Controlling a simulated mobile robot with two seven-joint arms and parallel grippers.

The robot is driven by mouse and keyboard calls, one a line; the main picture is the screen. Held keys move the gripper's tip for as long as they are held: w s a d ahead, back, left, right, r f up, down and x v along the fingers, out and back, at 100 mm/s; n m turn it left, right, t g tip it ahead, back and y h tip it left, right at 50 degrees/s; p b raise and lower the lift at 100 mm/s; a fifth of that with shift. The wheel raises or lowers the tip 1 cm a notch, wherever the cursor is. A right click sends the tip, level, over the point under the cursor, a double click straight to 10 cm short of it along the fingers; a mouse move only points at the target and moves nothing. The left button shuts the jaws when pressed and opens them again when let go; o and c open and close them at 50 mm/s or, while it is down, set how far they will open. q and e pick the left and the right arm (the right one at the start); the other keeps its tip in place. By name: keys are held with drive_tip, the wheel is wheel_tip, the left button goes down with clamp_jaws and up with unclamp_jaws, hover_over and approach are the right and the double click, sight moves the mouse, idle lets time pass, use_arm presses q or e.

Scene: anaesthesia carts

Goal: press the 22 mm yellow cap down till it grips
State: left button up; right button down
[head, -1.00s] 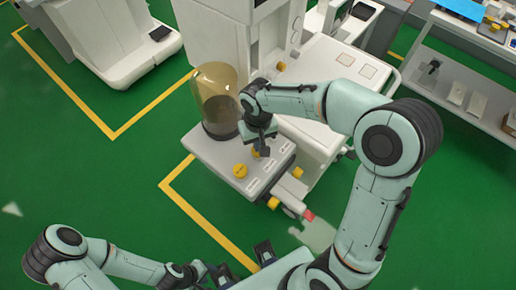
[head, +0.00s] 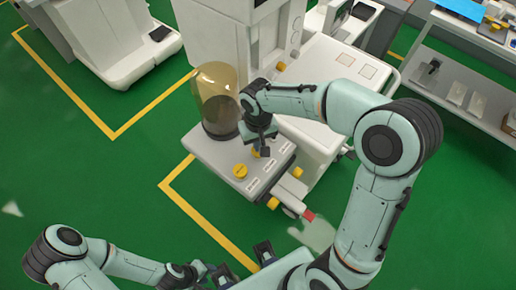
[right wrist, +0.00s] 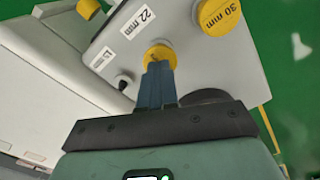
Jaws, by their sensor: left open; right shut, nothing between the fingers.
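The 22 mm yellow cap (right wrist: 160,54) sits on the grey top plate (right wrist: 115,50), beside the "22 mm" label, in the right wrist view. In the head view the cap (head: 257,152) is partly hidden by my right gripper (head: 266,149). My right gripper (right wrist: 158,70) is shut with nothing between its fingers. Its fingertips are at the cap and overlap its near side; I cannot tell how firmly they touch. The cap's underside is hidden. My left gripper (head: 212,272) is open, low at the bottom of the head view, away from the plate.
The 30 mm yellow cap (right wrist: 219,16) is beside the 22 mm one. A small black post (right wrist: 122,82) stands on the other side. An amber dome (head: 216,105) stands behind on the same unit. A shelf rack (head: 455,80) is at the right. Green floor is clear at the left.

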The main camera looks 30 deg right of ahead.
use_arm(q)
drive_tip(key=shift+s+f+b, duration=0.25)
drive_tip(key=shift+f+b, duration=0.35)
drive_tip(key=shift+f, duration=0.05)
use_arm(e)
drive_tip(key=shift+f, duration=0.85)
idle(0.4)
drive_tip(key=shift+r+p, duration=2.25)
drive_tip(key=shift+r, duration=1.35)
use_arm(q)
drive_tip(key=w+r, duration=0.2)
drive_tip(key=r, duration=0.3)
drive_tip(key=shift+w+r, duration=0.15)
drive_tip(key=shift+w, duration=0.25)
drive_tip(key=shift+w+r+t+p, duration=0.3)
drive_tip(key=shift+w+r+p, duration=0.5)
drive_tip(key=shift+r, duration=0.25)
use_arm(e)
wheel_tip(320, 180, up, 13)
drive_tip(key=shift+r, duration=0.2)
use_arm(q)
drive_tip(key=shift+s, duration=0.1)
